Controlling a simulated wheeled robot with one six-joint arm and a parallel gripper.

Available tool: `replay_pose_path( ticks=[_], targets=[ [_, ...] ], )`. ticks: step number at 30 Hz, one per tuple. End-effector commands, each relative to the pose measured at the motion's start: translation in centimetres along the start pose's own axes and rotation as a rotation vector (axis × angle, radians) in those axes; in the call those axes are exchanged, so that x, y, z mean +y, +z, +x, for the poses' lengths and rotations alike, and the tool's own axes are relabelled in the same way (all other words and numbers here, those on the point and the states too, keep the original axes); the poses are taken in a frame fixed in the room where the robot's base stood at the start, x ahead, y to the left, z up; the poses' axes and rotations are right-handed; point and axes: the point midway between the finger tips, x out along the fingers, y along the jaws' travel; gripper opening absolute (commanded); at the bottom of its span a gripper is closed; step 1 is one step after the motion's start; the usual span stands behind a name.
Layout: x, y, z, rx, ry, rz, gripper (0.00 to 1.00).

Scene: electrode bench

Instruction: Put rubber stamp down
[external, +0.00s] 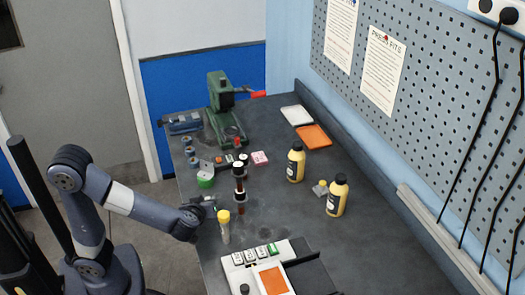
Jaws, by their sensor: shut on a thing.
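My gripper (208,203) is at the left edge of the dark workbench (300,215), low over its near left part. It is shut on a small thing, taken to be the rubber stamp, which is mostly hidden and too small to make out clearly. A clear container with a yellow cap (223,225) stands just to the right of and nearer than the gripper. A dark and red upright stand (240,185) is just beyond and to the right of the gripper.
A white tray with labelled blocks (245,257) and an orange pad (272,280) lies at the near edge. Two yellow bottles (296,163) (337,196) stand right of centre. A green press (222,105) stands at the back. The bench between the bottles and tray is clear.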

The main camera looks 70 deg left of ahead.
Motion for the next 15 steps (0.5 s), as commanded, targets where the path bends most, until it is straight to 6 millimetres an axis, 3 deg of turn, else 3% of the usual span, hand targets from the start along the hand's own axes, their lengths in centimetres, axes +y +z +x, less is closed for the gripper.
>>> replay_pose_path(
  ticks=[8,9,15],
  targets=[
    [-0.08,0.30,0.17,0.001,0.000,-0.001,0.02],
    [-0.08,0.28,0.15,0.000,0.000,-0.001,0.25],
    [-0.05,0.18,0.10,0.000,0.000,0.000,0.42]
  ],
)
